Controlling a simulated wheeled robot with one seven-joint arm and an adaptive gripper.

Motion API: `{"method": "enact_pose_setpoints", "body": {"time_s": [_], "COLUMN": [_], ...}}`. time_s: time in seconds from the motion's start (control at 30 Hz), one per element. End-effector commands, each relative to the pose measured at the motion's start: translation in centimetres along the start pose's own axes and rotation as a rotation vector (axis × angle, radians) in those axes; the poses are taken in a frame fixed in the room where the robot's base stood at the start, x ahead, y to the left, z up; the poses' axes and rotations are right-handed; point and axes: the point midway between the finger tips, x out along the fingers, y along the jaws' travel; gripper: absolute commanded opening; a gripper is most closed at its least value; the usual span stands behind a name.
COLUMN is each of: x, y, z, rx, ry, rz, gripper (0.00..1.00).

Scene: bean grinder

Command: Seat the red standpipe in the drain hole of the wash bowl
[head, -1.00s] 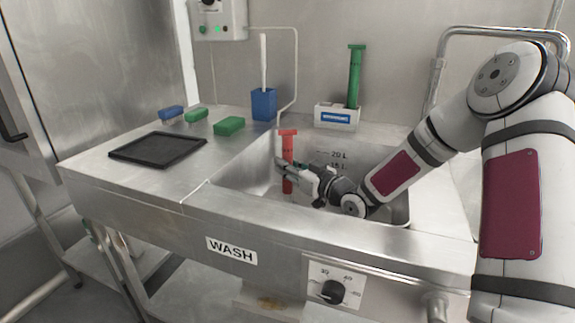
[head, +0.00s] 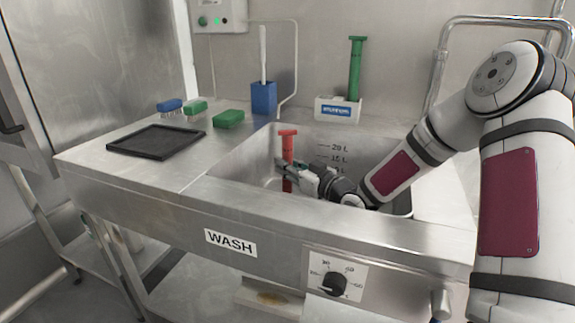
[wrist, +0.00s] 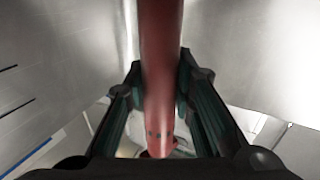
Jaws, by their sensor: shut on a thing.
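The red standpipe (head: 288,146) stands upright inside the wash bowl (head: 372,142), its T-shaped top about level with the bowl's rim. My gripper (head: 284,166) reaches into the bowl from the right and is shut on the standpipe's shaft. In the wrist view, the standpipe (wrist: 160,60) runs between both fingers of my gripper (wrist: 160,95). The drain hole is hidden in the head view. In the wrist view a pale area shows around the pipe's far end, but I cannot tell whether the pipe is in the hole.
A green standpipe (head: 355,70) stands in a white holder (head: 325,110) behind the bowl. A blue container (head: 263,99), several brushes or sponges (head: 229,118) and a black tray (head: 157,142) are on the left drainboard. The bowl's front rim (head: 320,206) lies below my arm.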

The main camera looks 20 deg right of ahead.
Motion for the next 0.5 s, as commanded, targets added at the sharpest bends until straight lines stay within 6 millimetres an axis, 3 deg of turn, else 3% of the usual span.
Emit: {"method": "enact_pose_setpoints", "body": {"time_s": [0.23,0.27,0.33,0.37,0.5], "x": [0.02,0.01,0.01,0.01,0.00], "y": [-0.01,-0.01,-0.01,-0.01,0.00], "z": [0.59,0.60,0.53,0.52,0.53], "rx": [0.000,0.000,0.000,0.000,0.000], "ry": [0.001,0.001,0.001,0.001,0.001], "rz": [0.000,0.000,0.000,0.000,0.000], "gripper": [0.00,0.25,0.41,0.46,0.46]}}
